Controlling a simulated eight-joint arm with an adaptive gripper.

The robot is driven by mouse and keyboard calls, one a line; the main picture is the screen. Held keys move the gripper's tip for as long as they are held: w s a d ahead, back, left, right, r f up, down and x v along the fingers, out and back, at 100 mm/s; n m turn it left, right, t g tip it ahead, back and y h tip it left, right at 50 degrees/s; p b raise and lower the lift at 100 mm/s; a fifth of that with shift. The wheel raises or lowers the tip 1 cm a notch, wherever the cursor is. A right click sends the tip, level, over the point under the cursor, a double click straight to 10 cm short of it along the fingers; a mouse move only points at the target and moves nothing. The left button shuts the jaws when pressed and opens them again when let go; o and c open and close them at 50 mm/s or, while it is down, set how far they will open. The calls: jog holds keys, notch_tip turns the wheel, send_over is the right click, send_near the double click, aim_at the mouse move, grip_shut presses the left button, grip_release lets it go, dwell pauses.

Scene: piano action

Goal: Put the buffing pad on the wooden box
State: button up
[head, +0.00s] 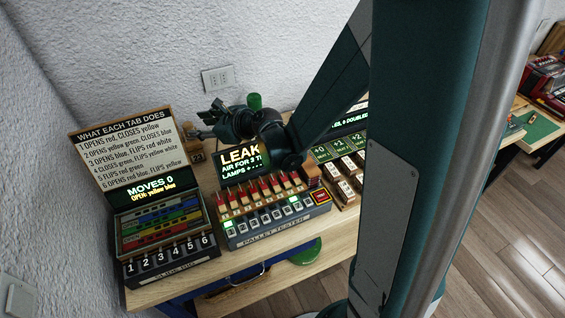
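My gripper (207,120) is above the back of the bench near the wall, with its dark fingers pointing left. The fingers are small and dark, so I cannot tell whether they are open or shut, or whether they hold anything. I cannot make out a buffing pad for certain. A small green cylinder (254,101) shows just above my wrist; I cannot tell what it is. No plain wooden box is clearly recognisable. A small brown item with a number tag (198,157) is below my gripper, partly hidden.
A slide tuner (168,258) with a text board (125,140) stands at the left. A pallet tester (275,228) stands in the middle, beside a panel of numbered blocks (345,168). My arm hides the bench's right part. A green round thing (306,252) shows below the front edge.

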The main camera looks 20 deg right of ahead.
jog(key=s+d+r+n+h, duration=0.1)
jog(key=s+d+r+n, duration=0.1)
jog(key=s+n, duration=0.2)
jog(key=s+d+r+n+g+h, duration=0.1)
jog(key=s+r+n, duration=0.1)
jog(key=s+n, duration=0.3)
jog(key=s+d+r+n+g+h, duration=0.1)
jog(key=s+d+r+n, duration=0.1)
jog(key=s+n, duration=0.2)
jog(key=shift+s+d+r+n, duration=0.15)
jog(key=shift+s+r, duration=0.05)
jog(key=shift+s, duration=0.35)
jog(key=shift+s+d+r+n, duration=0.15)
jog(key=shift+s+r, duration=0.05)
jog(key=shift+s, duration=0.35)
jog(key=s+d+n+h, duration=0.1)
jog(key=s+d+n, duration=0.2)
jog(key=s, duration=0.3)
jog(key=s+d+r+n+g+h, duration=0.1)
jog(key=s+d+n+h, duration=0.1)
jog(key=s+n, duration=0.3)
jog(key=s+d+n+h, duration=0.1)
jog(key=s+d+n, duration=0.3)
jog(key=s, duration=0.3)
jog(key=shift+s+d+r+n+g, duration=0.2)
jog(key=shift+s+d+n+g, duration=0.1)
jog(key=shift+n, duration=0.3)
